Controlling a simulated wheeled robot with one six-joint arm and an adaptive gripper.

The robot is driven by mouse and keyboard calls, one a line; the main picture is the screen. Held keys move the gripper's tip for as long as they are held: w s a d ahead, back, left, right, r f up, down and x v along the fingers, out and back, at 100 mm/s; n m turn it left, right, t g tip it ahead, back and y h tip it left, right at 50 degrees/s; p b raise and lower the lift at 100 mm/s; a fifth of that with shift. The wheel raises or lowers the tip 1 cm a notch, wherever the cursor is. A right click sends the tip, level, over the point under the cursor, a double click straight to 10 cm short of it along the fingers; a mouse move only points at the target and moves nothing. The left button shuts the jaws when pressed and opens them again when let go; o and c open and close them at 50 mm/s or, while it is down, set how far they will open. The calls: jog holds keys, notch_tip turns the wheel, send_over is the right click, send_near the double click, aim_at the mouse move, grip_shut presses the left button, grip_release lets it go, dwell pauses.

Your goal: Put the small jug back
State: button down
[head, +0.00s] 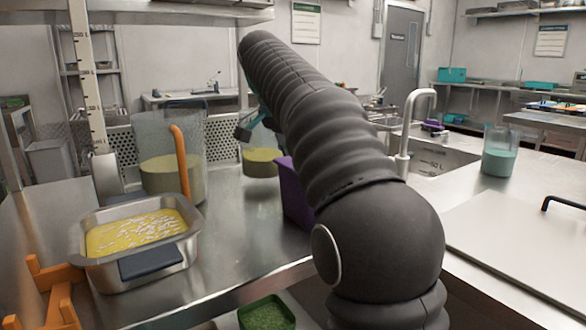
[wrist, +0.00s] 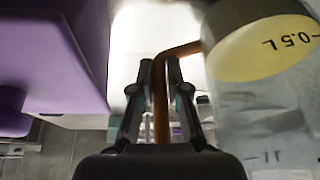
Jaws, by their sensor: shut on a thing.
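The small jug (head: 260,162), clear with yellow-green liquid in it, is behind my arm in the head view. A dark patch on the counter below it suggests it hangs slightly above the surface. In the wrist view the jug (wrist: 265,100) fills the right side, with 0.5 L and 1 L marks. My gripper (wrist: 166,75) is shut on its orange-brown handle (wrist: 162,105). In the head view my gripper (head: 254,127) shows only in part, and my arm hides the jug's right side.
A larger jug (head: 170,175) with an orange handle stands left. A steel pan (head: 185,245) of yellow food is in front of it. A purple container (head: 292,195) stands close by my arm. Counter between pan and purple container is clear.

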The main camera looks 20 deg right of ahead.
jog(key=shift+f, duration=1)
jog(key=shift+f, duration=0.2)
jog(key=c, duration=1.2)
grip_release()
jog(key=shift+o, duration=0.2)
jog(key=shift+r, duration=0.1)
jog(key=p+v, duration=0.1)
jog(key=v, duration=1.1)
